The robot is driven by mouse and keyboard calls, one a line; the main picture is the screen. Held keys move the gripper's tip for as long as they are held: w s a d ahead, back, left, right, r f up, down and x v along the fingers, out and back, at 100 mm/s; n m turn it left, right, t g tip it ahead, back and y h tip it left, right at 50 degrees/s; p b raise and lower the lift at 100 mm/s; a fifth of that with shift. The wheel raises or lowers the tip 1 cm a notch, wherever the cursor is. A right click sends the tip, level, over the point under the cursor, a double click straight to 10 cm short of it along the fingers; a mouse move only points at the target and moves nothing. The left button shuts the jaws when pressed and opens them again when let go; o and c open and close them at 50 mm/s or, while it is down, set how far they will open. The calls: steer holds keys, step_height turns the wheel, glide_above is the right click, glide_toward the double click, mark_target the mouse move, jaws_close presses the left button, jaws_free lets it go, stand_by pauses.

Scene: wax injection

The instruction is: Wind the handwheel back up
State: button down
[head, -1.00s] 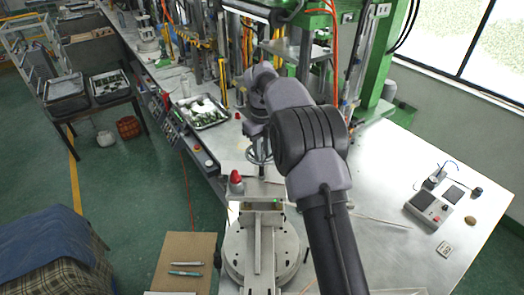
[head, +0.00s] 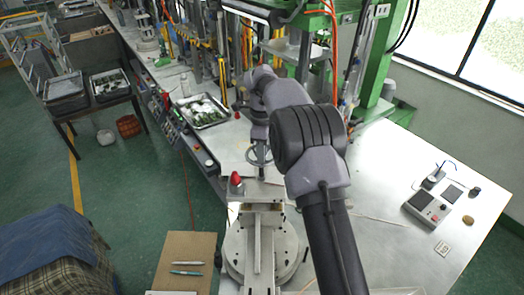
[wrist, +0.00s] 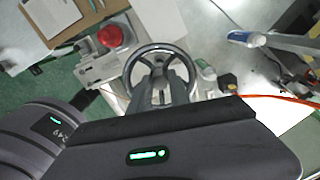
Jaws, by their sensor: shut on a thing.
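The handwheel is a round metal wheel with a bright rim (wrist: 152,47), seen from above in the wrist view. My gripper (wrist: 160,92) reaches over it, and its two fingers are shut on the handwheel near the hub. In the head view, the wheel (head: 257,157) sits beyond the grey clamp fixture and is partly hidden by my wrist and gripper. The near side of the wheel and the exact contact under the fingers are hidden.
A red knob (head: 236,179) stands close left of the wheel. The grey fixture with a round base (head: 262,250) is in front. A tray of green parts (head: 203,110) lies behind left.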

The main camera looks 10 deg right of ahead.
steer(key=n+p, duration=0.1)
steer(key=n, duration=0.3)
steer(key=shift+r, duration=0.1)
steer(key=n+p, duration=0.1)
steer(key=n, duration=0.3)
steer(key=n+p, duration=0.1)
steer(key=n, duration=0.3)
steer(key=shift+n, duration=0.3)
steer(key=n+p, duration=0.1)
steer(key=n, duration=0.3)
steer(key=shift+n, duration=0.3)
steer(key=n+p, duration=0.1)
steer(key=n, duration=0.3)
steer(key=shift+n, duration=0.3)
steer(key=n, duration=0.3)
steer(key=shift+n+p, duration=0.3)
steer(key=n, duration=0.4)
steer(key=shift+a+f, duration=0.1)
steer(key=shift+f, duration=0.1)
steer(key=shift+n, duration=2)
